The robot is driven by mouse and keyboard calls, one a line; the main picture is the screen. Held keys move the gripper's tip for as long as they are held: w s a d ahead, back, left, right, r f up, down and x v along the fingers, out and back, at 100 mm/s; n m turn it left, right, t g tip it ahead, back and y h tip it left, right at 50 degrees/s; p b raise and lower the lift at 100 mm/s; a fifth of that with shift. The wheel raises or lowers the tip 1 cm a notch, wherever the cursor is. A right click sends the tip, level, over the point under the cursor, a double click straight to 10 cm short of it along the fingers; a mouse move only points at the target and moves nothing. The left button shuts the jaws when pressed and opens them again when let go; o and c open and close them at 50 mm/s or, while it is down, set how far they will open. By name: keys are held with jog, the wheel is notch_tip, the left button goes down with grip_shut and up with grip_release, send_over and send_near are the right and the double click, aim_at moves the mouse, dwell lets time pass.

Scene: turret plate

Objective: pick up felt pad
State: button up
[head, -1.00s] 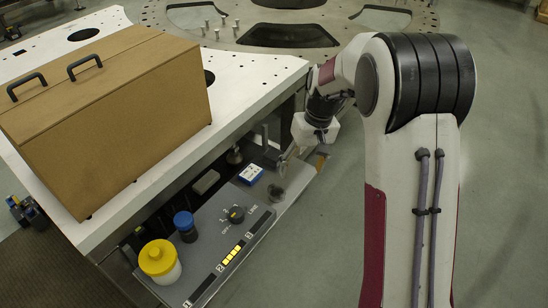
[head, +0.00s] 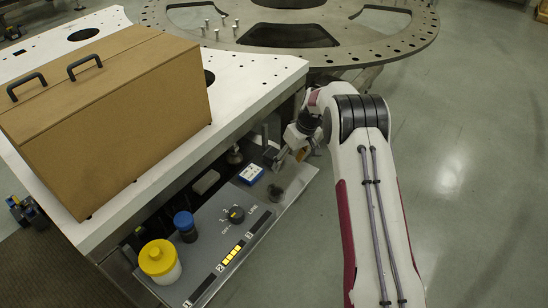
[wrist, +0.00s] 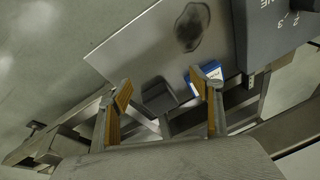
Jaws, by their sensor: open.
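A small grey rounded block (head: 206,182), which looks like the felt pad, lies on the shelf below the white table, left of a blue-and-white box (head: 250,174). I cannot confirm that it is felt. My gripper (head: 291,156) is above the shelf's far right end, to the right of that block and apart from it. In the wrist view my gripper (wrist: 167,94) is open, with nothing held. A dark grey tray-like piece (wrist: 158,96) shows beyond and between the fingers, and the blue-and-white box (wrist: 207,74) is partly behind the right finger.
A control panel with a knob (head: 236,214), a blue-lidded jar (head: 185,226) and a yellow-lidded jar (head: 160,261) fill the near shelf. A brown case (head: 105,115) sits on the white table (head: 250,75).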

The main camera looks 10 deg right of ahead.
aim_at(275, 154)
jog(key=w+r+n+t, duration=0.1)
jog(key=w+r+n, duration=0.2)
jog(key=w, duration=0.3)
jog(key=shift+a+r+n+t, duration=0.25)
jog(key=shift+n+t, duration=0.05)
jog(key=shift+n, duration=0.1)
jog(key=shift+x, duration=1.3)
jog(key=shift+a, duration=0.1)
jog(key=shift+a+x, duration=0.15)
jog(key=shift+x, duration=1.15)
jog(key=shift+a+x, duration=0.15)
jog(key=shift+x, duration=1.15)
jog(key=shift+r, duration=0.1)
jog(key=c, duration=1.1)
